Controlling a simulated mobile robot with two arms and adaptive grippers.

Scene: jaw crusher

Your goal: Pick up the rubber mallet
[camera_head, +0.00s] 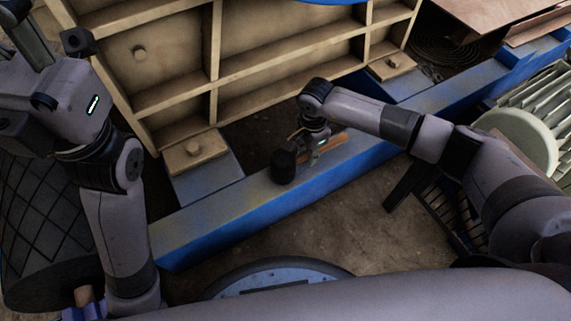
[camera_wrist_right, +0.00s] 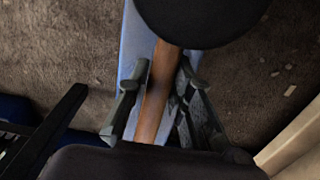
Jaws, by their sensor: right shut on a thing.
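The rubber mallet has a thick black head (camera_head: 284,165) and an orange-brown wooden handle (camera_head: 334,142). It is at the blue steel beam in the middle of the head view; I cannot tell whether it touches the beam. My right gripper (camera_head: 317,149) is shut on the handle close to the head. In the right wrist view the handle (camera_wrist_right: 154,108) runs between my two fingers, and the head (camera_wrist_right: 200,12) is beyond the fingertips. My left gripper (camera_head: 28,42) is at the upper left, partly cut off, away from the mallet; its jaws are unclear.
The blue beam (camera_head: 225,218) crosses the ground diagonally. A large cream ribbed machine panel (camera_head: 165,65) stands behind it, with bolted blocks (camera_head: 195,150) at its foot. A dark mesh-patterned container (camera_head: 40,215) is at left. Pale ribbed metal parts (camera_head: 535,110) lie at right.

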